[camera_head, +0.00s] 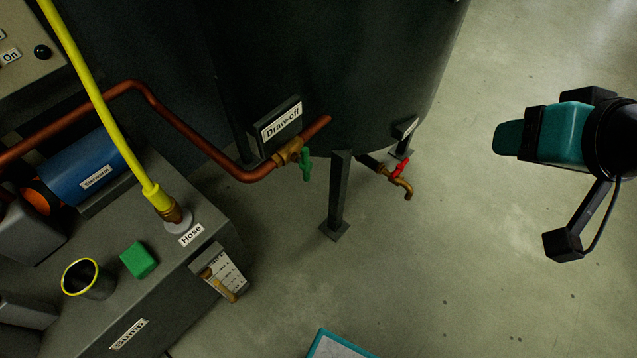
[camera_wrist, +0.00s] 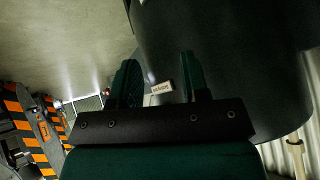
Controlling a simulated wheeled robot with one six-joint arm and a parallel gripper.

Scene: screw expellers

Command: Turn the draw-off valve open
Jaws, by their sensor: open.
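The draw-off valve (camera_head: 290,152) is a brass body on a copper pipe under the "Draw-off" label (camera_head: 282,122), at the foot of a dark tank. Its green lever (camera_head: 306,165) hangs downward, crosswise to the pipe. My gripper (camera_head: 507,138) is teal and black, in the air to the right of the tank, well apart from the valve. In the wrist view its two fingers (camera_wrist: 160,80) stand apart with nothing held. Between them a small white label (camera_wrist: 162,88) shows near the tank; its text is too small to read. I cannot make out the green lever there.
A brass tap with a red handle (camera_head: 397,168) sticks out right of a tank leg (camera_head: 339,195). The tank (camera_head: 340,70) fills the top middle. A sump box (camera_head: 205,225) with a yellow hose (camera_head: 110,115) stands left. Open floor (camera_head: 480,270) lies between tap and gripper.

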